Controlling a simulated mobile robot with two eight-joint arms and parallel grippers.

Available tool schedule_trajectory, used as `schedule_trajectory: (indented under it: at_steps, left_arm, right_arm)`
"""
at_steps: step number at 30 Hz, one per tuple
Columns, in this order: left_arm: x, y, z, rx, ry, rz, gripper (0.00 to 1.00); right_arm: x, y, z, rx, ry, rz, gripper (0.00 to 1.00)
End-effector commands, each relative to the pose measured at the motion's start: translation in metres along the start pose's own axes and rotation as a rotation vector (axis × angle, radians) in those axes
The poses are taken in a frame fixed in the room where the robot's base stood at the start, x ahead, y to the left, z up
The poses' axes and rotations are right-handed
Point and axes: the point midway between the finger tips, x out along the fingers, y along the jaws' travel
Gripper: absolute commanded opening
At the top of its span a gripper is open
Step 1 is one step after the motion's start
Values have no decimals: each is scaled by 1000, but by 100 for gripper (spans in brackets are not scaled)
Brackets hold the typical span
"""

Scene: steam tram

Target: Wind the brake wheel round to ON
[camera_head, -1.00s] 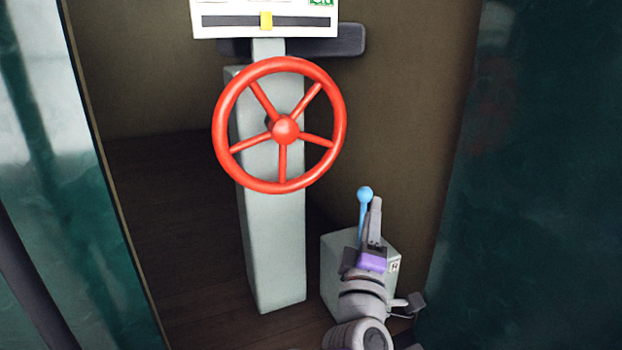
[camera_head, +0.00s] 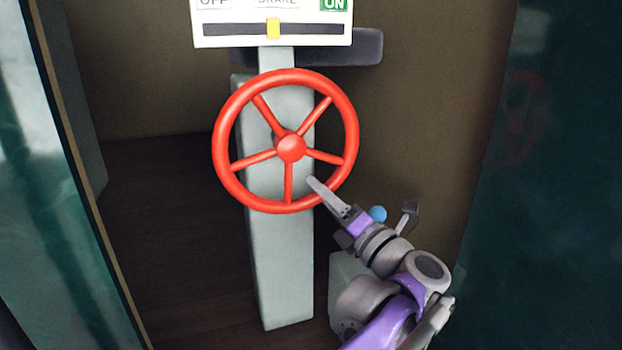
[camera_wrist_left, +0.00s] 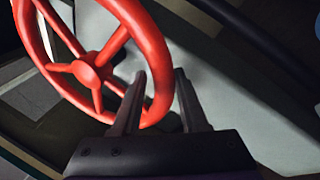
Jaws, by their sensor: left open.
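The red five-spoked brake wheel (camera_head: 219,150) stands upright on a grey-green column (camera_head: 275,270). Above it, the brake sign (camera_head: 230,42) reads OFF at left and ON at right, and its yellow marker (camera_head: 273,28) is about mid-slot. My left gripper (camera_head: 312,182) is open at the wheel's lower right, its finger overlapping the rim. In the left wrist view, part of the red wheel's rim (camera_wrist_left: 160,85) shows between the two open fingers (camera_wrist_left: 160,73). Whether they touch it, I cannot tell. My right gripper is not in view.
A blue-knobbed lever (camera_head: 378,213) on a low grey box (camera_head: 343,272) is partly hidden behind my left arm. A dark bar (camera_head: 350,47) sits behind the sign's lower edge. Glossy dark green panels stand left and right. The floor left of the column is clear.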

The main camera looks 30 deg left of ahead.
Motion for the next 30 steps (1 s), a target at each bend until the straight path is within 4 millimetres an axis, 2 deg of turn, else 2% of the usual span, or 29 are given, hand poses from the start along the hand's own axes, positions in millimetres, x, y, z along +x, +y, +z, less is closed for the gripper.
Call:
schedule_trajectory:
  at_steps: [3,7,18,25,30]
  left_arm:
    - [20,2,0,-1,3,3,43]
    - [32,1,0,0,1,2,43]
    - [37,0,0,0,-1,0,43]
    - [37,0,0,0,-1,0,2]
    - [37,0,0,0,-1,0,0]
  right_arm:
    - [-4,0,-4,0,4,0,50]
    - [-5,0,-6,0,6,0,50]
    - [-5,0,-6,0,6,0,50]
    - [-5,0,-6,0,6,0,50]
    - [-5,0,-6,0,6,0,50]
